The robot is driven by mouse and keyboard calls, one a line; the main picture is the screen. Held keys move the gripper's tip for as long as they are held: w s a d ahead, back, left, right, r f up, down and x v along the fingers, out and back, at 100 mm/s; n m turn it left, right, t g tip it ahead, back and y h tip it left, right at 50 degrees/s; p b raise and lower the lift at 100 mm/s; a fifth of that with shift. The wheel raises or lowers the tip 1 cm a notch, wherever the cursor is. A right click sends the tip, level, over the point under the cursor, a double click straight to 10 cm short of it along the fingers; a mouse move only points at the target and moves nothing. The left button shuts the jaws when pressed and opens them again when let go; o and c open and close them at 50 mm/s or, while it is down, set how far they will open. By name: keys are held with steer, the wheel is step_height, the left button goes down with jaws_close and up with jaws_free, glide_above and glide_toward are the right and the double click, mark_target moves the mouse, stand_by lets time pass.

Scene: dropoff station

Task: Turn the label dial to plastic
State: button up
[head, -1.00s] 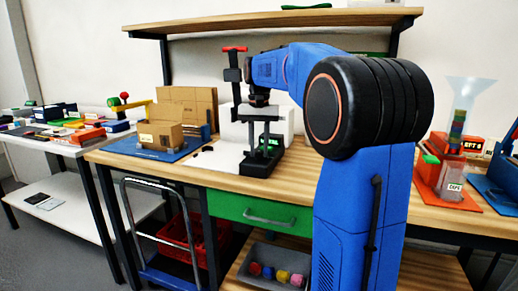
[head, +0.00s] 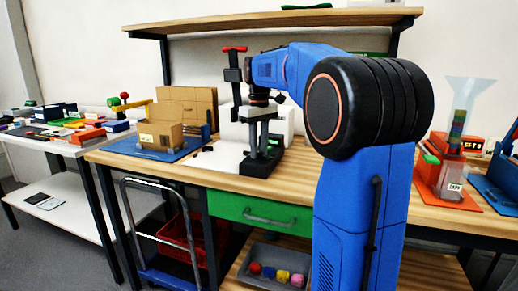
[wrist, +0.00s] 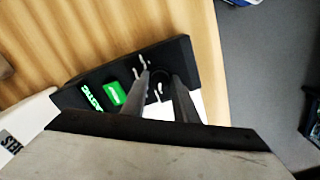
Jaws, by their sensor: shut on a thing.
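The label device is a black box (head: 262,166) on the workbench, with a small green display. In the wrist view, the black panel (wrist: 75,98) shows green letters ending in "STIC", partly cut off by my gripper, beside a green block (wrist: 115,93) and white marks. My gripper (wrist: 168,84) points down at this panel, and its two grey fingers are close around a small dark round part, which I take as the dial. The dial is mostly hidden by the fingers. In the head view, my gripper (head: 259,146) is upright above the box.
A black post with a red handle (head: 235,49) stands just left of my gripper. A white block stands behind the device. A cardboard box (head: 160,135) on a blue mat lies to the left. An orange stand with a clear funnel (head: 468,95) is at the right.

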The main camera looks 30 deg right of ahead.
mark_target(259, 152)
steer(key=shift+n, duration=0.6)
steer(key=o, duration=1.1)
steer(key=shift+c, duration=0.2)
steer(key=shift+r, duration=0.15)
step_height(259, 152, up, 17)
steer(key=shift+r, duration=0.1)
